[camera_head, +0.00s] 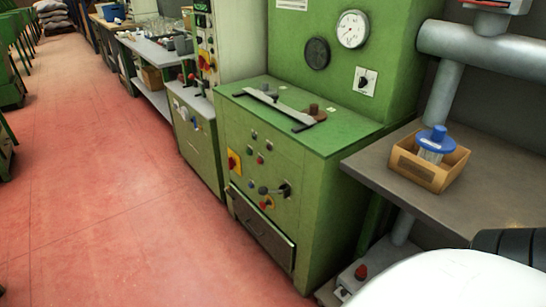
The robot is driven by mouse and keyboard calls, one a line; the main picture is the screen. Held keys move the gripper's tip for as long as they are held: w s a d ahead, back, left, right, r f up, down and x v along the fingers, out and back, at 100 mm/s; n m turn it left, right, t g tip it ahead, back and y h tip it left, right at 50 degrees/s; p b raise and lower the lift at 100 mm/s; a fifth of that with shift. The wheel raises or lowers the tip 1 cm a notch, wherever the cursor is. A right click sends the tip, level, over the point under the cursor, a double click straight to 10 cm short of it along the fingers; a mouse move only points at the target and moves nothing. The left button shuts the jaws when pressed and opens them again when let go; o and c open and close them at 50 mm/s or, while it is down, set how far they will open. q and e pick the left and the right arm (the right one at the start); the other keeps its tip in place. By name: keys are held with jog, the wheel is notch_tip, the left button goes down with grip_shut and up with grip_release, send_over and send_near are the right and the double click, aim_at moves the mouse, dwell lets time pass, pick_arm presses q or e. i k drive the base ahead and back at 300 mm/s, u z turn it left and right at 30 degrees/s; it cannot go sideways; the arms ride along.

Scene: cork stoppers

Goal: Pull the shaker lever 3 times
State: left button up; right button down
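A green machine cabinet (318,190) stands in the middle of the view. On its front is a lever-like handle with a rounded grey knob (264,190) and a dark end to its right; I cannot tell for sure whether this is the shaker lever. On the cabinet's top lie a pale metal bar (272,103) with dark ends and a brown knob (314,109). Neither of my grippers is in view.
A grey table (376,170) on the right holds a cardboard box (440,179) with a blue-lidded container (435,137). A drawer (262,228) is low on the cabinet. The red floor (110,210) to the left is open. Workbenches (150,50) stand behind.

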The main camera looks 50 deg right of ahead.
aim_at(263, 190)
jog(key=k, duration=0.35)
jog(key=u, duration=0.35)
jog(key=i, duration=1.35)
jog(key=z, duration=1)
jog(key=i, duration=0.85)
jog(key=z, duration=0.95)
